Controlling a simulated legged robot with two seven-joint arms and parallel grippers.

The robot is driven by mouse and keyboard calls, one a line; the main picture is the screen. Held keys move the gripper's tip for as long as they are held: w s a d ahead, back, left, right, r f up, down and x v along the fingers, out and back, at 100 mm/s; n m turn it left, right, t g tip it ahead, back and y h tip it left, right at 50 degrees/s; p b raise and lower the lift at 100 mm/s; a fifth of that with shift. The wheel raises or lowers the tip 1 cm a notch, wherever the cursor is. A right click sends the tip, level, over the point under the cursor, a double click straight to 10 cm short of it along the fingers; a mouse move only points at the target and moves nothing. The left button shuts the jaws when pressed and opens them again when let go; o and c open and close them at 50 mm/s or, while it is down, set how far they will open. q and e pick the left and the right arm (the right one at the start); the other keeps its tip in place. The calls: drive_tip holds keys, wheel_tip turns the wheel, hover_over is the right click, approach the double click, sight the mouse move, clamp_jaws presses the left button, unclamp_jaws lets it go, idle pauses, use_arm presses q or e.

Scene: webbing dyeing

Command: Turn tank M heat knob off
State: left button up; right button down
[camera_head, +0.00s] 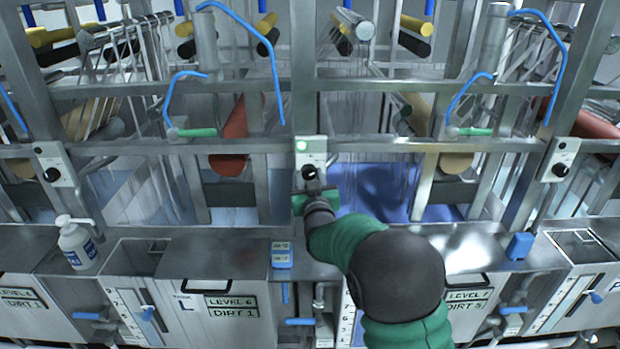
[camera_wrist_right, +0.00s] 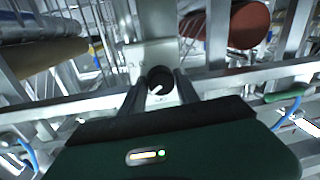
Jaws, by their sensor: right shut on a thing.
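My right gripper (camera_head: 311,187) reaches up to this knob. In the right wrist view the two fingers of the gripper (camera_wrist_right: 159,91) sit on either side of the knob (camera_wrist_right: 160,78), shut on it, and a white pointer mark on its face looks slanted. My right arm hides the tank front below, so its label cannot be read. My left gripper is not in view.
Similar knob boxes stand at left (camera_head: 53,164) and right (camera_head: 561,160). A white pump bottle (camera_head: 77,243), a small blue display (camera_head: 282,255) and a blue block (camera_head: 520,246) sit on the metal ledge. Metal rails and posts surround my right gripper.

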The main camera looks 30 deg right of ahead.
drive_tip(key=shift+n, duration=1.2)
drive_tip(key=n, duration=0.2)
drive_tip(key=shift+a+n+g, duration=0.1)
drive_tip(key=shift+n+g, duration=0.2)
drive_tip(key=n+p, duration=0.2)
drive_tip(key=n, duration=0.2)
drive_tip(key=shift+r+g, duration=0.15)
drive_tip(key=shift+g, duration=0.15)
drive_tip(key=shift+n+p, duration=0.5)
drive_tip(key=shift+n, duration=0.4)
drive_tip(key=shift+f, duration=0.2)
drive_tip(key=c, duration=1.2)
unclamp_jaws()
drive_tip(key=o, duration=0.3)
drive_tip(key=shift+w, duration=0.15)
drive_tip(key=shift+r, duration=0.1)
